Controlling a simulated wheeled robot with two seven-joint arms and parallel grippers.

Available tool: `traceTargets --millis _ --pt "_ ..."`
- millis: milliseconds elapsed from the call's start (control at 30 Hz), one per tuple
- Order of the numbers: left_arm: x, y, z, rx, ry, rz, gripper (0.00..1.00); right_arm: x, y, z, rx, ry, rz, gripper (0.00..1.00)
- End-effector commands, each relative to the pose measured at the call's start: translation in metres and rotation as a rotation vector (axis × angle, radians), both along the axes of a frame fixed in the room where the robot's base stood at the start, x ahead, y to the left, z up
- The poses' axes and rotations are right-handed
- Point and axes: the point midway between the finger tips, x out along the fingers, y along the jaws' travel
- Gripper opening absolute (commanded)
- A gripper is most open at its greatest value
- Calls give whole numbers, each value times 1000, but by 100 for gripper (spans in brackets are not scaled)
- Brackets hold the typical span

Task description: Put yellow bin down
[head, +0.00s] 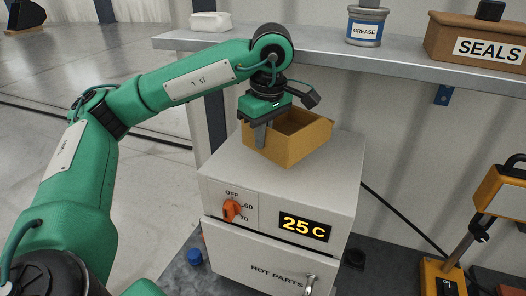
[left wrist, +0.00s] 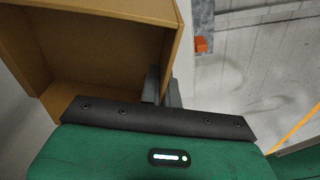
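The yellow bin (head: 297,143) is an open, empty-looking box at the top of the white heater cabinet (head: 228,165). It looks level and sits on the cabinet top or just above it; I cannot tell whether it touches. My left gripper (head: 262,134) comes down from above at the bin's left wall, with one finger showing outside it. In the left wrist view my fingers (left wrist: 162,90) are close together on either side of the wall of the bin (left wrist: 95,45), gripping it. My right gripper is not in view.
Behind is a grey shelf (head: 335,57) with a grease tin (head: 366,28), a wooden SEALS box (head: 470,40) and a white block (head: 211,21). The cabinet front has an orange knob (head: 231,210) and a 25 C display (head: 304,227). A yellow-orange tool stand (head: 442,278) is at right.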

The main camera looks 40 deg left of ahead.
Motion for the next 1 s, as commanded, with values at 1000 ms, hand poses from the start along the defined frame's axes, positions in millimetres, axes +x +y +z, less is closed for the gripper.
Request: traceTargets --millis 1000 --pt "3 1 -55 -1 -3 3 0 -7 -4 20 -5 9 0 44"
